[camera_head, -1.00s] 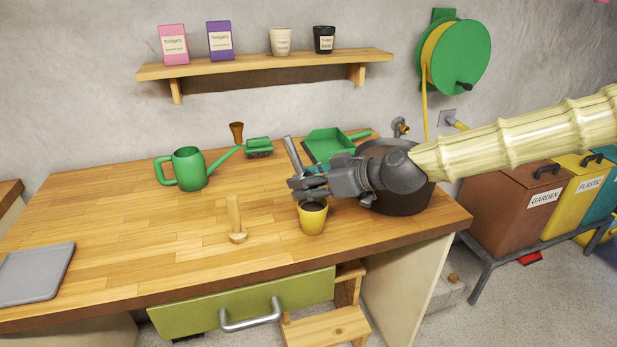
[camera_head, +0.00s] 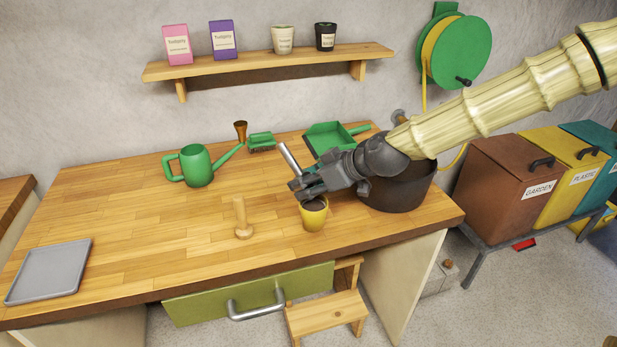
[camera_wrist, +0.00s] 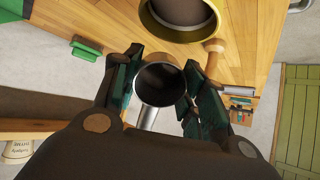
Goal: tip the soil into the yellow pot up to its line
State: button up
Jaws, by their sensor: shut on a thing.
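The yellow pot (camera_head: 314,220) stands upright near the bench's front edge, with dark soil inside. In the wrist view the round scoop (camera_wrist: 160,84) sits between the fingers, close to the pot. Its inside is dark; I cannot tell how much soil it holds.
A dark round tub (camera_head: 405,194) stands right behind my gripper. A green dustpan (camera_head: 328,138) lies at the back. A wooden peg tool (camera_head: 241,222) stands left of the pot. A green watering can (camera_head: 196,167) and a grey tray (camera_head: 48,271) are farther left. The left bench is mostly clear.

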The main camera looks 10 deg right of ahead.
jog(key=shift+a+r+h+p, duration=0.1)
jog(key=shift+r+h+p, duration=0.25)
jog(key=shift+p, duration=0.5)
jog(key=shift+f+g+h+p, duration=0.2)
jog(key=shift+g+h+p, duration=0.35)
jog(key=shift+p, duration=0.7)
jog(key=g+p, duration=0.1)
jog(key=p, duration=0.2)
jog(key=shift+w+a+r+h, duration=0.1)
jog(key=shift+r+h, duration=0.05)
jog(key=shift+h, duration=0.25)
jog(key=shift+f+g+h+p, duration=0.25)
jog(key=shift+g+h+p, duration=0.15)
jog(key=shift+p, duration=0.6)
jog(key=shift+r+g+h+p, duration=0.1)
jog(key=shift+g+h+p, duration=0.3)
jog(key=shift+p, duration=0.85)
jog(key=shift+h+p, duration=0.4)
jog(key=shift+p, duration=0.3)
jog(key=shift+w+f+g+h+p, duration=0.1)
jog(key=shift+f+g+h+p, duration=0.1)
jog(key=shift+g+h+p, duration=0.55)
jog(key=shift+f+p, duration=0.1)
jog(key=shift+p, duration=0.6)
